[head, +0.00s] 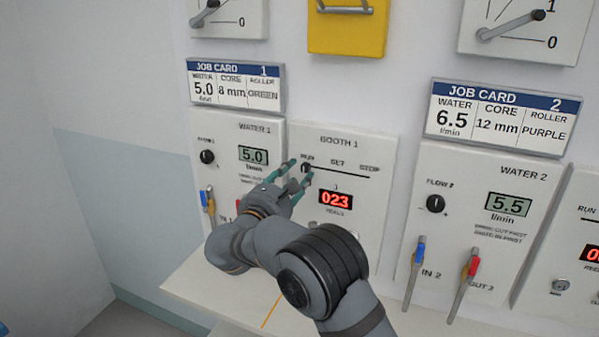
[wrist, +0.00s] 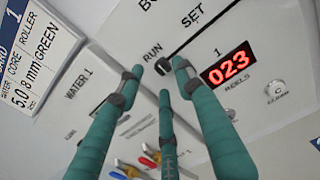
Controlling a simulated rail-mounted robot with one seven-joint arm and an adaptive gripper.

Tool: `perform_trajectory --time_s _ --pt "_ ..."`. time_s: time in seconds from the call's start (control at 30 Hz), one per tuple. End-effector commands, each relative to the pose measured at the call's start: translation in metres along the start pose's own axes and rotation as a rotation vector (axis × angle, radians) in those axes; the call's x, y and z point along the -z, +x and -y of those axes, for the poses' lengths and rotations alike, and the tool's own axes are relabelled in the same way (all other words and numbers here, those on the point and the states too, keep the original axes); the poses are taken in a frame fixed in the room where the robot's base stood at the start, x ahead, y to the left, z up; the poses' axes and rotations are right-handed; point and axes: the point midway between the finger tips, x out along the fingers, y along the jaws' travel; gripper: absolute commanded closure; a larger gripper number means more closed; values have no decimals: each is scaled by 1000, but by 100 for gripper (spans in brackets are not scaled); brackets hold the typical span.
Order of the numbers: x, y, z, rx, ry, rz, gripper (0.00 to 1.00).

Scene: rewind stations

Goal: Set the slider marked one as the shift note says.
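The slider marked one is on the white BOOTH 1 panel (head: 371,158), a dark horizontal slot labelled RUN, SET and STOP. Its small black knob (head: 306,168) is at the RUN end; it also shows in the wrist view (wrist: 162,66). My gripper (head: 299,170) has green fingers, spread apart, with their tips close around the knob. In the wrist view the fingertips (wrist: 156,78) have gaps between them and the knob, so I see no grip; whether one touches it I cannot tell. I cannot make out a shift note in either view.
A red display (head: 335,199) reading 023 sits below the slider. The WATER 1 panel (head: 222,160), showing 5.0, is to the left, with JOB CARD 1 (head: 236,85) above. The WATER 2 panel (head: 476,250), showing 5.5, and its hose levers are to the right.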

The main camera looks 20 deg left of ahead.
Motion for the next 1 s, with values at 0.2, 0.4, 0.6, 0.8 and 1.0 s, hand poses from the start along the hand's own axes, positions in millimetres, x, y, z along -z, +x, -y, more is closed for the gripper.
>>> perform_trajectory --time_s 0.2,0.4,0.6,0.8,1.0 --pt "-1 -50 -2 -7 0 1 64" --pt "-1 -79 -1 -4 0 1 64" --pt "-1 -88 0 -2 1 2 64" --pt "-1 -89 0 -2 1 2 64" --pt "0 -83 0 -1 0 1 64"
